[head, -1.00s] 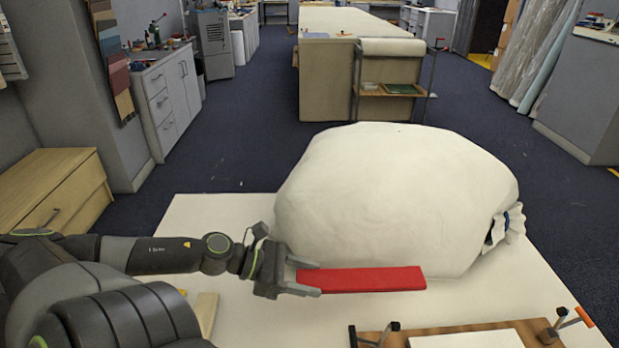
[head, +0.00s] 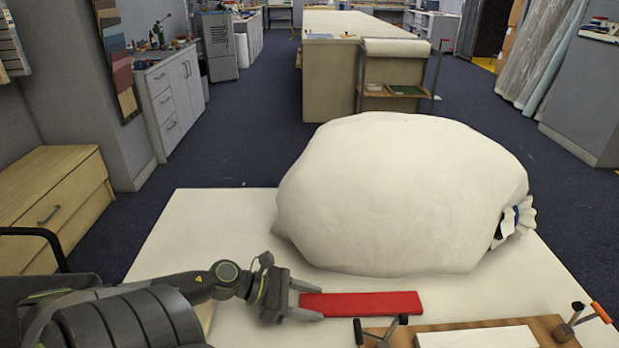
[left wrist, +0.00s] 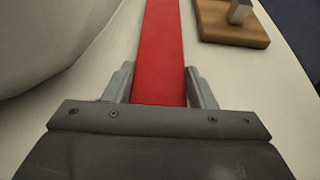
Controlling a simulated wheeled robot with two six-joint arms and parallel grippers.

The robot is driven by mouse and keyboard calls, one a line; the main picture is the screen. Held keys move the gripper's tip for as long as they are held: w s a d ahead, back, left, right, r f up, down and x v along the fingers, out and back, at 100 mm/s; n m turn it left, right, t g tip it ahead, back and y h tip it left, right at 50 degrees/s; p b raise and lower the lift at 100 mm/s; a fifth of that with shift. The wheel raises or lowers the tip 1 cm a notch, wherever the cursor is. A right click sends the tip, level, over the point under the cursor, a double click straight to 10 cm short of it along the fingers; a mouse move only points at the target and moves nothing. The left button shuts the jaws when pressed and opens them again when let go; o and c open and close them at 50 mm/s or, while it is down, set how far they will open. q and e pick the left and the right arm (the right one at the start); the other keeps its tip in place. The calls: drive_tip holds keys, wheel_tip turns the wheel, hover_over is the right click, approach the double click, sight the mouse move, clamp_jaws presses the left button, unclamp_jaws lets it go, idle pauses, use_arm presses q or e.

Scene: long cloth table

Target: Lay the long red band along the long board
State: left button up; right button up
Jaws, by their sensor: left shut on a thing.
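The long red band (head: 362,304) extends to the right from my left gripper (head: 306,300), which is shut on its left end. In the left wrist view the band (left wrist: 160,50) runs straight ahead between the two fingers (left wrist: 160,88). In the head view the band is just behind a wooden board (head: 545,326) at the front edge of the picture, partly cut off. A white flat piece (head: 476,339) lies on that board. I cannot tell whether the band touches the table. My right gripper does not show.
A large white sack (head: 400,195) fills the middle of the white table (head: 205,225), behind the band. Clamps with dark knobs (head: 577,306) stand on the board. The board's corner also shows in the left wrist view (left wrist: 225,25). The table's left part is clear.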

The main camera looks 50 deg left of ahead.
use_arm(q)
drive_tip(key=shift+f, duration=0.1)
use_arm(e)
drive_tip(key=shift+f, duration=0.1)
use_arm(q)
drive_tip(key=o, duration=1)
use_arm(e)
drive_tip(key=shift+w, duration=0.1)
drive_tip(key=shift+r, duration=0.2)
use_arm(q)
drive_tip(key=shift+v, duration=0.75)
drive_tip(key=p+v, duration=0.5)
drive_tip(key=v, duration=0.4)
drive_tip(key=shift+s+a+r, duration=0.15)
drive_tip(key=shift+s+r, duration=0.05)
drive_tip(key=shift+r, duration=0.1)
drive_tip(key=shift+s+a+r+p, duration=0.1)
drive_tip(key=shift+s+a+p, duration=0.25)
drive_tip(key=shift+s, duration=0.05)
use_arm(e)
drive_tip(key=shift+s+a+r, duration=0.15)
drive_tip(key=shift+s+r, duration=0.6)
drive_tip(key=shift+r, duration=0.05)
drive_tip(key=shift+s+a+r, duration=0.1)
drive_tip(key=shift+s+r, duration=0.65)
